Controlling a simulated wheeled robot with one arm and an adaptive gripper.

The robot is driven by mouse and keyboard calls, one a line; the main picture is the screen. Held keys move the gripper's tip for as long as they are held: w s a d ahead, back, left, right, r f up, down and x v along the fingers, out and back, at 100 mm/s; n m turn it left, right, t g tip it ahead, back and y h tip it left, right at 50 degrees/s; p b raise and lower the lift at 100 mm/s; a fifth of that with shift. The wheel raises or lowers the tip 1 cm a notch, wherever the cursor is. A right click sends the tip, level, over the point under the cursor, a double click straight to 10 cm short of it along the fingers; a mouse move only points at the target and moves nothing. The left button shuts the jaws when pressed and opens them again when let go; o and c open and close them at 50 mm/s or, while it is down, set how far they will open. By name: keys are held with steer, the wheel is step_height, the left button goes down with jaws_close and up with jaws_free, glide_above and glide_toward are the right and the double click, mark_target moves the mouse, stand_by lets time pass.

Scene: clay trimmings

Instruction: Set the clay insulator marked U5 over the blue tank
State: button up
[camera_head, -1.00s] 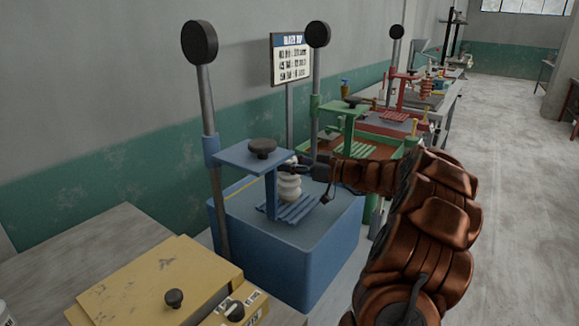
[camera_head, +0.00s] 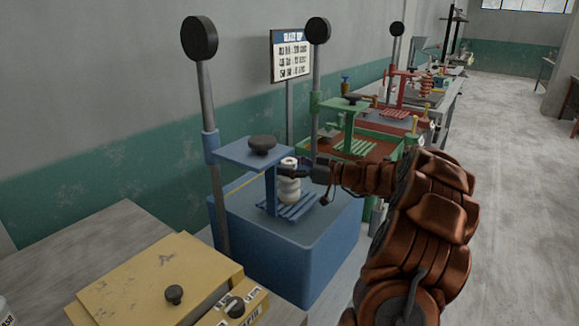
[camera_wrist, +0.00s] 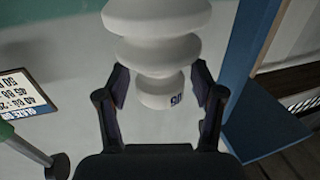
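The white ribbed clay insulator (camera_head: 289,190) is upright over the slatted blue rack on the blue tank (camera_head: 305,262). In the wrist view the insulator (camera_wrist: 158,50) appears upside down, with a dark mark like an inverted U5 on its end section. My gripper (camera_head: 297,170) comes from the right at the insulator's upper end. Whether the insulator's lower end touches the slats (camera_head: 300,208) is not clear.
The blue press plate with a dark knob (camera_head: 262,144) and its upright stand close left of the insulator. A yellow box (camera_head: 160,280) is in the left foreground. A green stand (camera_head: 352,125) and red stand (camera_head: 400,90) are behind.

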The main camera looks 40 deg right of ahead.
steer(key=shift+r, duration=0.1)
steer(key=shift+r+p, duration=0.1)
steer(key=shift+p, duration=0.25)
steer(key=b+v, duration=0.2)
steer(key=v, duration=1)
